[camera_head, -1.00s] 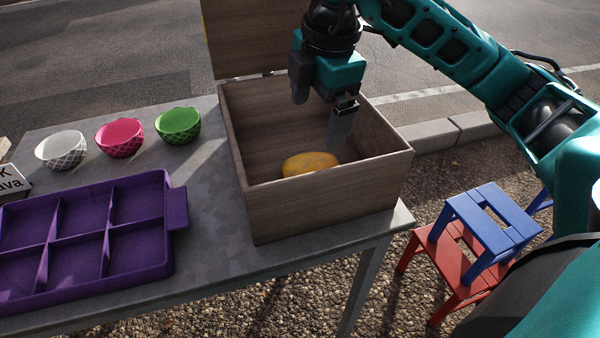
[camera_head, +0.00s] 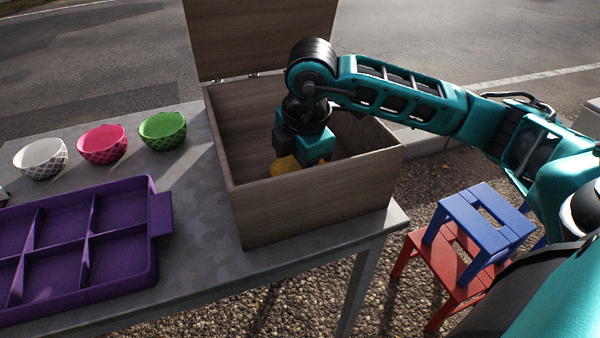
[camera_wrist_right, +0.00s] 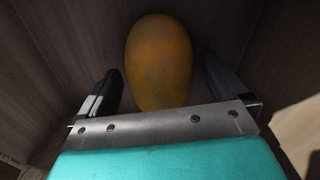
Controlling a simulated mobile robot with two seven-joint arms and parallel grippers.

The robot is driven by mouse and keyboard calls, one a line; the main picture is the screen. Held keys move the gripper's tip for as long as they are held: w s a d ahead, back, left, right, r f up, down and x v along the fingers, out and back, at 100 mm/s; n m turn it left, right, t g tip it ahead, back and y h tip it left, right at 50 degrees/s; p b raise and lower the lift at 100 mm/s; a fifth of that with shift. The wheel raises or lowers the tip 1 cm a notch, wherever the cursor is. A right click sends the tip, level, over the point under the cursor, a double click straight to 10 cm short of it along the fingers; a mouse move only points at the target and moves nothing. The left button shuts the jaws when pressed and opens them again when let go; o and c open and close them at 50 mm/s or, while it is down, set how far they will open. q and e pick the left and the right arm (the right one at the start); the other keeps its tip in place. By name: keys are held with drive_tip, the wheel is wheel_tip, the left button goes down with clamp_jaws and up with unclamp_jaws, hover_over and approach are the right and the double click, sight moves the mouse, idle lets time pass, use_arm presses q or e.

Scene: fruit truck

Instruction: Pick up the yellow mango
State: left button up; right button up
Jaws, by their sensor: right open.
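The yellow mango (camera_head: 284,166) lies inside the open wooden box (camera_head: 318,198), partly hidden by my right gripper and the box's front wall. My right gripper (camera_head: 304,162) is down inside the box, over the mango; its fingertips are hidden in the head view. In the right wrist view the mango (camera_wrist_right: 159,62) lies between the two open fingers of the gripper (camera_wrist_right: 163,85), with a gap on each side. My left gripper is not in view.
The box stands at the right end of a grey table (camera_head: 197,220), its lid (camera_head: 260,35) raised at the back. A purple tray (camera_head: 152,262) and white (camera_head: 41,158), pink (camera_head: 102,144) and green (camera_head: 163,130) bowls are to the left. Blue (camera_head: 480,222) and red (camera_head: 428,270) stools stand at right.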

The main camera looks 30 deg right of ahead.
drive_tip(key=shift+f, duration=0.1)
drive_tip(key=c, duration=0.9)
drive_tip(key=shift+c, duration=0.2)
